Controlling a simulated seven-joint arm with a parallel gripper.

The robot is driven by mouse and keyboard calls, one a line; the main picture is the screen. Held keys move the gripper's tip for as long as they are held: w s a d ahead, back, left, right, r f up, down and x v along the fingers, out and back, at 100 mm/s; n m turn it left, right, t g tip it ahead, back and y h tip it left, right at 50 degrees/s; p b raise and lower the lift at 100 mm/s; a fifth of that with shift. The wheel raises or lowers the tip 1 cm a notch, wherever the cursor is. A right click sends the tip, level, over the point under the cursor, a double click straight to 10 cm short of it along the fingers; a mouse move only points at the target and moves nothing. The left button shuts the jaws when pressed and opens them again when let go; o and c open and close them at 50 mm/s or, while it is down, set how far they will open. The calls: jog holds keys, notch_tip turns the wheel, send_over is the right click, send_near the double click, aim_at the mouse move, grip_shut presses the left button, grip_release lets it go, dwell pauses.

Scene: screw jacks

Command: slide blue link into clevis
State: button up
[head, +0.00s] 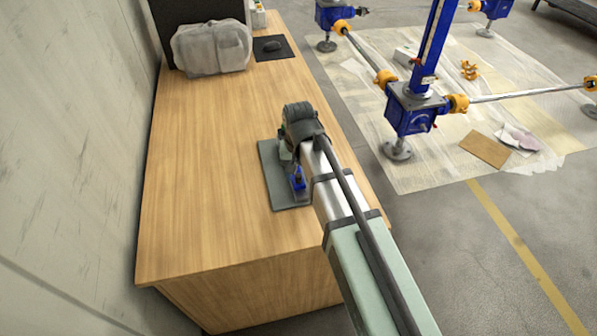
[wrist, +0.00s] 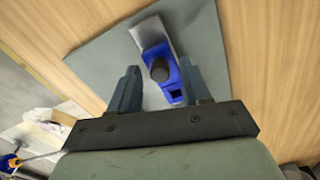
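A blue part (wrist: 176,83), which looks like the blue link, shows in the wrist view with a dark round pin or knob (wrist: 159,71) on it and a small square opening near its lower end. It joins or overlaps a pale grey metal piece (wrist: 152,32); I cannot tell if that is the clevis. In the head view the blue part (head: 299,179) shows beside my arm over the mat. My gripper (wrist: 158,78) has its fingers apart, one on each side of the blue part. A gap shows at the left finger; the right finger overlaps the blue edge.
A grey-green mat (head: 288,202) lies on the wooden table (head: 210,165). A grey covered bundle (head: 212,47) and a black pad (head: 272,48) sit at the far end. Blue screw jacks (head: 409,112) stand on the floor at right. The table's left side is clear.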

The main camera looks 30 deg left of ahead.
grip_shut()
jog(key=shift+w, duration=0.1)
dwell(0.4)
jog(key=w+a, duration=0.5)
jog(key=shift+w+a, duration=0.3)
jog(key=shift+a, duration=0.05)
jog(key=shift+c, duration=1.5)
grip_release()
jog(key=o, duration=0.4)
jog(key=shift+c, duration=0.2)
jog(key=shift+r, duration=0.15)
